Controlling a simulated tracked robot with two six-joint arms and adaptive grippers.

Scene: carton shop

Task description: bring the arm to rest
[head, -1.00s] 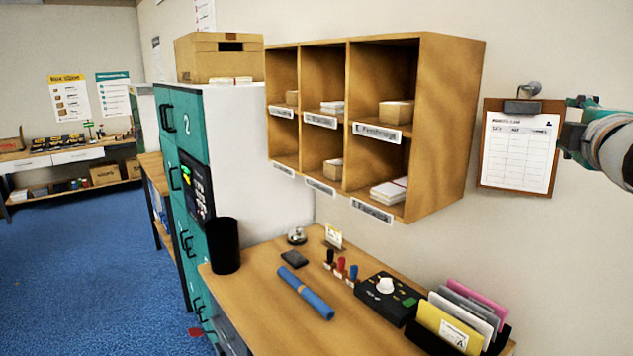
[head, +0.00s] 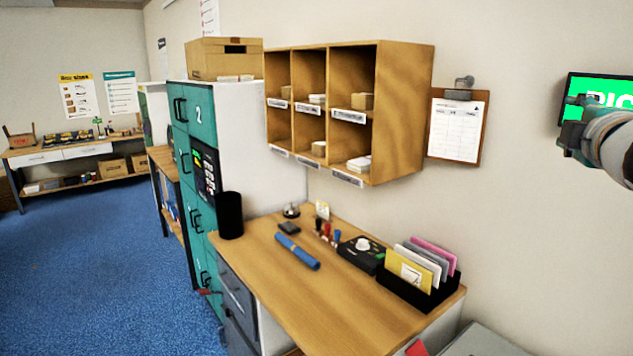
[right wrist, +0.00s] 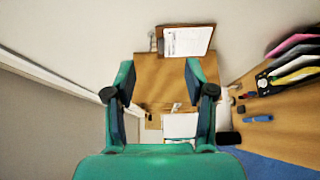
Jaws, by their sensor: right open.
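My right gripper (head: 572,128) is held up at the right edge of the head view, in front of the wall and partly over a green screen. In the right wrist view my right gripper (right wrist: 160,90) has its two teal fingers spread wide with nothing between them. Beyond the fingers, well apart from them, are the wooden pigeonhole shelf (right wrist: 153,72) and the clipboard (right wrist: 187,41). My left gripper is in neither view.
A wooden desk (head: 265,262) holds a blue tube (head: 297,251), a black cup (head: 230,215), a control box and a file rack (head: 432,292). The pigeonhole shelf (head: 402,110) and clipboard (head: 457,127) hang above. Teal lockers (head: 200,130) stand left of it. Blue floor (head: 110,270) is open at left.

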